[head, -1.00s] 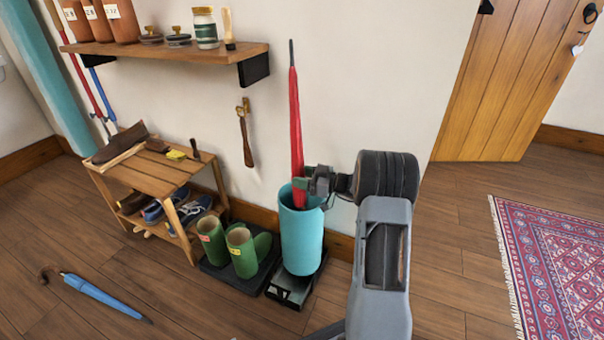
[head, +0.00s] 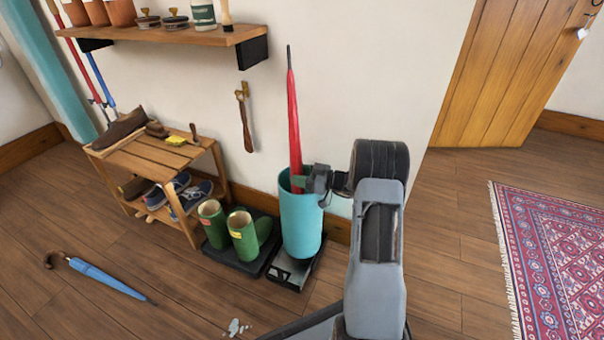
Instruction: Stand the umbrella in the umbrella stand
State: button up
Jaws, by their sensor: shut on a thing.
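A red furled umbrella (head: 293,115) stands almost upright with its thin dark tip up. Its lower part is inside the turquoise umbrella stand (head: 301,228) and hidden by the wall. My gripper (head: 302,182) is shut on the umbrella at the stand's mouth, close to the right rim. I cannot tell whether the umbrella's lower end touches the bottom. A blue umbrella (head: 105,279) with a curved brown handle lies on the floor at left.
The stand is on a dark low base (head: 292,272). Green boots (head: 242,236) stand on a tray to its left, beside a wooden shoe rack (head: 160,165). A wall shelf (head: 170,36) is above. A patterned rug (head: 555,250) lies at right. A small pale patch (head: 236,327) marks the floor.

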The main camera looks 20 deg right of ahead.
jog(key=o, duration=1.3)
jog(key=shift+w+r, duration=0.35)
jog(key=shift+w, duration=0.15)
jog(key=p+v, duration=0.4)
jog(key=v, duration=1)
jog(key=shift+s+f, duration=0.4)
jog(key=shift+s, duration=0.05)
jog(key=s+a+r+m+g+h+p, duration=0.1)
jog(key=s+a+r+g+p, duration=0.15)
jog(key=a+r+p, duration=0.5)
jog(key=s+a+r+m+g+h+p, duration=0.15)
jog(key=a+r+g+p, duration=0.3)
jog(key=r, duration=0.55)
jog(key=s+a+r+m+g+h+p, duration=0.1)
jog(key=s+a+r+g+p, duration=0.15)
jog(key=a+r+p, duration=0.5)
jog(key=s+a+r+m+t+h+p, duration=0.1)
jog(key=s+r+m+h+p, duration=0.2)
jog(key=r+p, duration=0.6)
jog(key=s+a+r+m+t+h+p, duration=0.1)
jog(key=s+r+m+h+p, duration=0.2)
jog(key=r, duration=1.4)
jog(key=s+h+p, duration=0.4)
jog(key=s+p, duration=0.1)
jog(key=p, duration=0.2)
jog(key=shift+s+r, duration=0.3)
jog(key=shift+s, duration=0.05)
